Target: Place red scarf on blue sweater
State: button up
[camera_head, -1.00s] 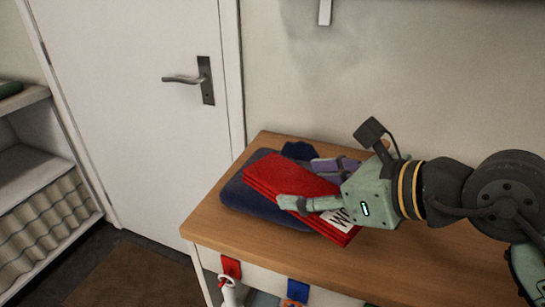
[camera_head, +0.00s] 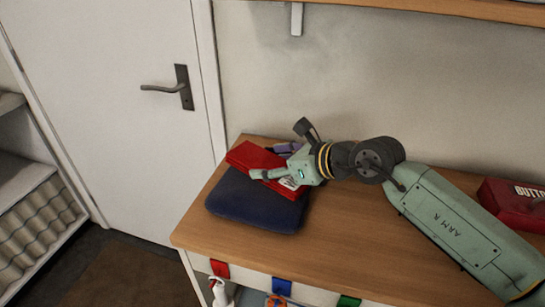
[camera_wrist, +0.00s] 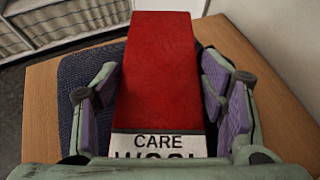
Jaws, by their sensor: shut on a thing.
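The red scarf (camera_head: 252,157) is a folded red strip with a white label reading "CARE WOOL". The blue sweater (camera_head: 252,205) is a folded dark navy pad on the wooden top. In the head view the scarf lies over the sweater's rear part, with the sweater's front half bare; whether the scarf touches it is hard to tell. My gripper (camera_head: 268,163) is shut on the scarf near its label end, one finger on each long side. In the wrist view the scarf (camera_wrist: 165,60) runs between the fingers (camera_wrist: 162,88), with the sweater (camera_wrist: 85,68) beneath and beside it.
The wooden top (camera_head: 345,225) has free room in front and to the right. A red box (camera_head: 510,202) stands at the right, beside my arm. The wall is behind, and a door (camera_head: 110,110) is at left. Coloured tabs (camera_head: 220,268) hang along the front edge.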

jog(key=shift+f, duration=0.15)
jog(key=shift+f+b, duration=0.15)
jog(key=shift+b, duration=0.25)
jog(key=o, duration=1.2)
jog(key=shift+r+p, duration=0.25)
jog(key=shift+p, duration=0.05)
jog(key=shift+s+d, duration=0.2)
jog(key=shift+d, duration=0.05)
jog(key=b+v, duration=0.4)
jog(key=v, duration=0.6)
jog(key=shift+s+d+r, duration=0.15)
jog(key=shift+s+d, duration=0.05)
jog(key=shift+s, duration=0.05)
jog(key=shift+s+d+r, duration=0.2)
jog(key=shift+r, duration=0.05)
